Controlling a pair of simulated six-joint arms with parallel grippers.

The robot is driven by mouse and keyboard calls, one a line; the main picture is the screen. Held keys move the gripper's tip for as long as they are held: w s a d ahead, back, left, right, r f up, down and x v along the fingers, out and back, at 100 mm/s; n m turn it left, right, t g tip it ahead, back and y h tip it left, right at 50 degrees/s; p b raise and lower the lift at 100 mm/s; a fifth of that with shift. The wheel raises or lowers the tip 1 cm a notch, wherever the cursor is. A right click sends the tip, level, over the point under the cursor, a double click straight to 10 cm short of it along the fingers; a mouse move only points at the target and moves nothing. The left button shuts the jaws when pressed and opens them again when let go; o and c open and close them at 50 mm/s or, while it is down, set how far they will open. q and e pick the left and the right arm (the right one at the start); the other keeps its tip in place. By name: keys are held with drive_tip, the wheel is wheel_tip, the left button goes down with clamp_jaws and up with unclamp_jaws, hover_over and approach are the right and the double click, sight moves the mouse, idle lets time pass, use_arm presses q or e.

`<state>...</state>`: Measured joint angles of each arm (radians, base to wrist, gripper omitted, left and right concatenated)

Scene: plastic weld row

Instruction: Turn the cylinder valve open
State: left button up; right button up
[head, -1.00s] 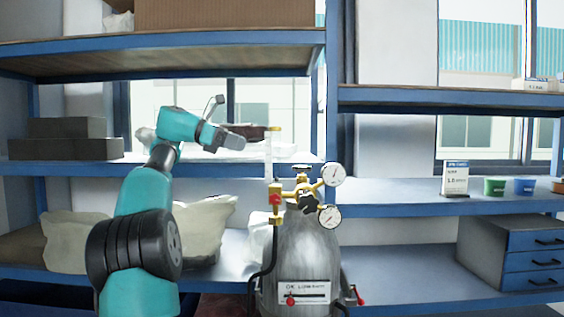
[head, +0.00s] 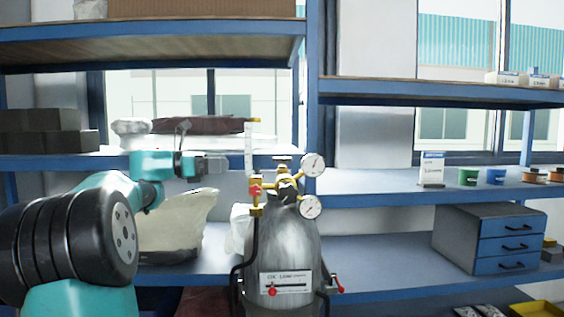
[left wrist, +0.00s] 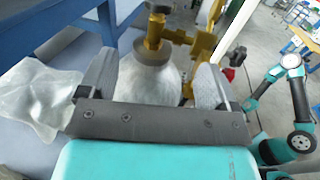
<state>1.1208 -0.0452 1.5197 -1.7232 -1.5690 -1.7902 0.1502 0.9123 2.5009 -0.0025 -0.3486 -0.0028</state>
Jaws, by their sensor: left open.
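The grey gas cylinder (head: 291,240) stands upright in front of the shelves. Its brass valve is topped by a small dark handwheel (head: 282,159). My left gripper (head: 222,166) is left of the valve at about the handwheel's height, pointing right and apart from it. In the left wrist view my left gripper (left wrist: 155,78) is open and empty. The cylinder's shoulder (left wrist: 148,84) and brass neck show beyond and between its fingers, with the handwheel (left wrist: 159,7) at the top edge. My right gripper is not seen.
Brass fittings with a red knob (head: 255,191) and two gauges (head: 313,165) flank the valve. A pale sack (head: 170,228) lies on the shelf behind my left arm. Blue drawers (head: 505,245) stand at right. The space between gripper and valve looks clear.

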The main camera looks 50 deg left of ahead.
sight(282, 160)
use_arm(q)
drive_tip(key=shift+w, duration=0.1)
drive_tip(key=x, duration=1.7)
drive_tip(key=shift+d, duration=0.1)
drive_tip(key=shift+c, duration=0.3)
drive_tip(key=c, duration=0.8)
drive_tip(key=shift+r, duration=0.1)
drive_tip(key=shift+c, duration=0.2)
